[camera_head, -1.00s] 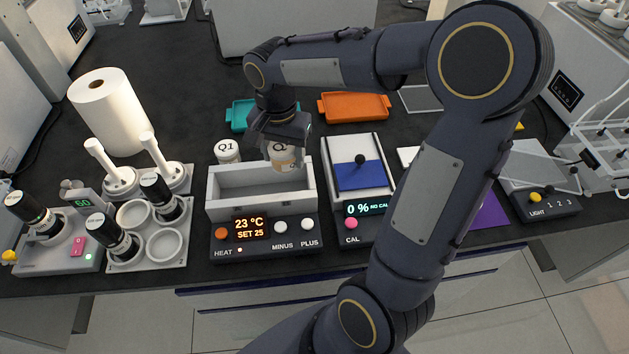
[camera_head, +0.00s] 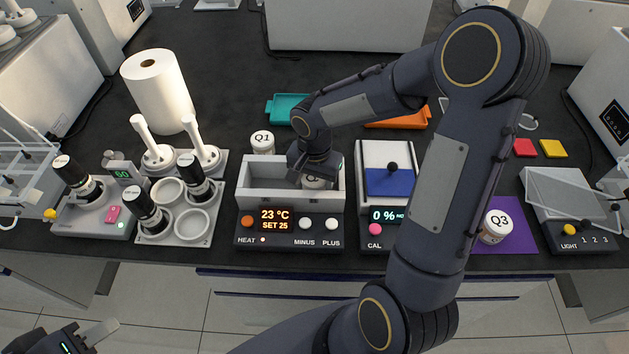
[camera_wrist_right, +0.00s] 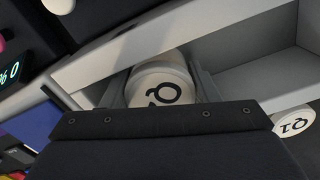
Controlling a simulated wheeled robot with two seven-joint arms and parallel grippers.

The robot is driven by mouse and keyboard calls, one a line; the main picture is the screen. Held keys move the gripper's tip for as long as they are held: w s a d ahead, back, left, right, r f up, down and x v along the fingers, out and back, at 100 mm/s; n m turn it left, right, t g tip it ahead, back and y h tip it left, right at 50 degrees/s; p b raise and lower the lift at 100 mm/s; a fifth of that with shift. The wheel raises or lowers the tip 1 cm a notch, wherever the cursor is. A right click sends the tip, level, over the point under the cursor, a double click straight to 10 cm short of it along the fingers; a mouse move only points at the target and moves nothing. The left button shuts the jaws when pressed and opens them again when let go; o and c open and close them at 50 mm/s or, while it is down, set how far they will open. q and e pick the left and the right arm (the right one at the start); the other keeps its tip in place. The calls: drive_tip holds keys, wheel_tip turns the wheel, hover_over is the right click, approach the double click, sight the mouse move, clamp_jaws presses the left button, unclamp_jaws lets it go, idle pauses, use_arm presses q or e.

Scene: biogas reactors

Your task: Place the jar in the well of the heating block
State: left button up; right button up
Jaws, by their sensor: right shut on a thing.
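The heating block (camera_head: 258,199) is a grey open trough with one long well, above a dark panel reading 23 °C, SET 25. My right gripper (camera_head: 313,178) reaches down into the well's right part. It is shut on a white-lidded jar (camera_head: 313,184) whose lid starts with Q; the digit is unclear. In the right wrist view, the held jar (camera_wrist_right: 162,86) is between the fingers and the well walls; its base is hidden, so I cannot tell if it touches the floor. My left gripper (camera_head: 92,336) shows only partly at the bottom left corner.
Jar Q1 (camera_head: 262,142) stands behind the block. Jar Q3 (camera_head: 495,226) is on a purple mat (camera_head: 517,212). A stand with bottles (camera_head: 180,223) is to the left, a blue-topped device (camera_head: 388,182) close to the right. Teal (camera_head: 287,108) and orange (camera_head: 400,118) trays lie behind.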

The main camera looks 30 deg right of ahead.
drive_tip(key=shift+f, duration=0.2)
drive_tip(key=o, duration=0.8)
drive_tip(key=shift+c, duration=0.2)
drive_tip(key=shift+r, duration=0.15)
